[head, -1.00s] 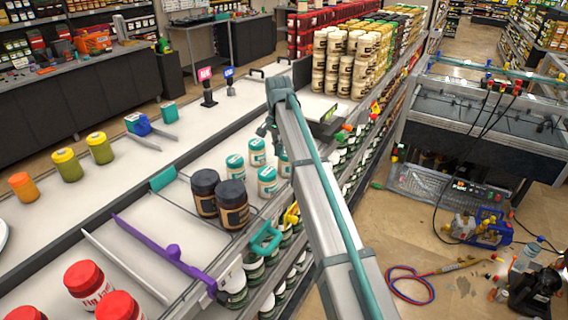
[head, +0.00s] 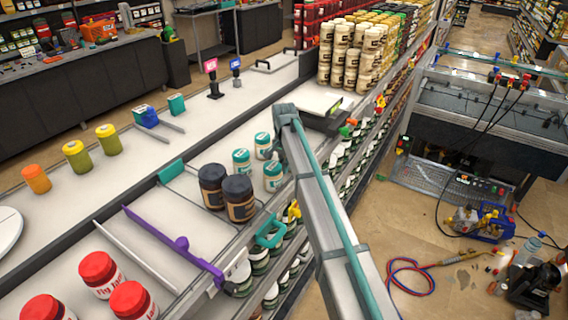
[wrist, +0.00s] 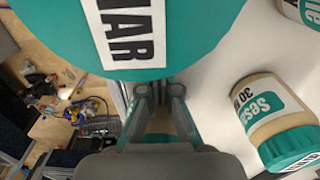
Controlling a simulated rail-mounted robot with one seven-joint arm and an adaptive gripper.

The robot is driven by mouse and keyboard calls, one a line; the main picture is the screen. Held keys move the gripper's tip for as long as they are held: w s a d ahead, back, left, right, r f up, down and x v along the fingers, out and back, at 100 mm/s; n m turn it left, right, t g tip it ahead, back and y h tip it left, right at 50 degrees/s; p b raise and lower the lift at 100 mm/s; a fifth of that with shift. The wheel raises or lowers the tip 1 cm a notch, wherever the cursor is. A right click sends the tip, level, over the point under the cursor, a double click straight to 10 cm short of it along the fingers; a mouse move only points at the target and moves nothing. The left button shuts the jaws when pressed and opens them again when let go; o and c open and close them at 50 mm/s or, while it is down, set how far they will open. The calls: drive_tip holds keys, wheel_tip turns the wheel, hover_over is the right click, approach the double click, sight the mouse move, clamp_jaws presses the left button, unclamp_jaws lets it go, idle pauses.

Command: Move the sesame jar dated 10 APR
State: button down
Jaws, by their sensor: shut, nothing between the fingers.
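Several sesame jars with teal lids stand on the white counter in the head view, including a left one (head: 241,162), a rear one (head: 263,146) and a front one (head: 272,176). My gripper (head: 280,152) is beside their right side, partly hidden by my arm. In the wrist view, my gripper (wrist: 160,92) is shut and empty. A large teal lid (wrist: 205,35) close to the camera has a label ending in "MAR"; its day number is out of frame. Another sesame jar (wrist: 270,115) at the right shows "30" on its label. I cannot make out "10 APR".
Two dark-lidded jars (head: 238,197) stand in front of the sesame jars. A purple divider (head: 180,245) and red-lidded jars (head: 100,273) are nearer. Stacked cream jars (head: 348,55) stand behind. The shelf edge and lower shelves lie on the right.

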drive_tip(key=w+d+b, duration=0.1)
drive_tip(key=w+d, duration=0.1)
drive_tip(key=w, duration=0.2)
drive_tip(key=w+d, duration=0.2)
drive_tip(key=w, duration=0.3)
drive_tip(key=w+d+b, duration=0.1)
drive_tip(key=w+d, duration=0.2)
drive_tip(key=w, duration=0.2)
drive_tip(key=shift+w+d+b, duration=0.1)
drive_tip(key=shift+w+b, duration=0.1)
drive_tip(key=shift+b, duration=0.1)
drive_tip(key=shift+w+d, duration=0.15)
